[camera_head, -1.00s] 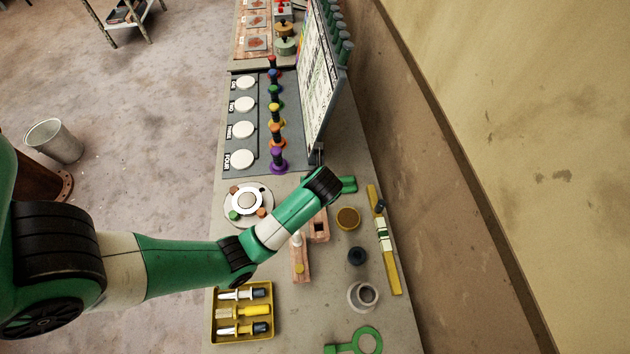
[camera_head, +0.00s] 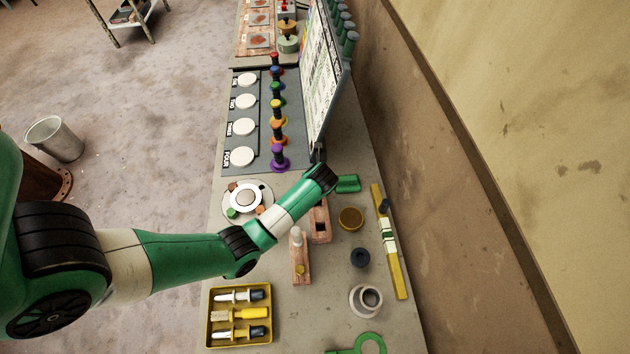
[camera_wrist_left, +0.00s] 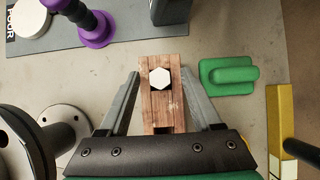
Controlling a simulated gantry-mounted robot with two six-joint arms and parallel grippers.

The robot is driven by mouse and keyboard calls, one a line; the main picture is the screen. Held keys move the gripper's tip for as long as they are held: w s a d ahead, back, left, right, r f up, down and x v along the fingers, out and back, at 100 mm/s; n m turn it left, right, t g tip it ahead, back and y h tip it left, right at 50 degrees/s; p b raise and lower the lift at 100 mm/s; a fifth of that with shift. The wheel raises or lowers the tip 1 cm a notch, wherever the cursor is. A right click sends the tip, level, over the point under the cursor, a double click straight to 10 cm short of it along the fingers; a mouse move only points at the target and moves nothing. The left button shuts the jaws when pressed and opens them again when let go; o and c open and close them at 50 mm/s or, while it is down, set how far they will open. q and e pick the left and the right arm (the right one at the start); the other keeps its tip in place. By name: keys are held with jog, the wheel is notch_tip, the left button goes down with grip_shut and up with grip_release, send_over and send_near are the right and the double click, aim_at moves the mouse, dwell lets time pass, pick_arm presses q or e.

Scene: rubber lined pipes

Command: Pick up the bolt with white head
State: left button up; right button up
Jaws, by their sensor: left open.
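The bolt with white head (camera_wrist_left: 160,79) shows a white hexagonal top, seen from above, on a reddish wooden block (camera_wrist_left: 163,107) in the left wrist view. My left gripper (camera_wrist_left: 160,76) is open, with one grey finger to each side of the block. The white head lies between the fingers, and I see no grip on it. In the head view this block (camera_head: 320,226) is partly covered by my left arm, which hides the bolt and the fingers. My right gripper is not in view.
A green handled piece (camera_wrist_left: 229,75) lies right of the block and a purple knob (camera_wrist_left: 96,29) stands at upper left. A yellow bar (camera_wrist_left: 280,120) lies at right. A second wooden block (camera_head: 300,262) and a yellow tool tray (camera_head: 212,318) are nearer in the head view.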

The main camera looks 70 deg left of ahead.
pick_arm(q)
grip_shut()
dwell(0.3)
notch_tip(320, 180, up, 15)
jog(key=p, duration=0.9)
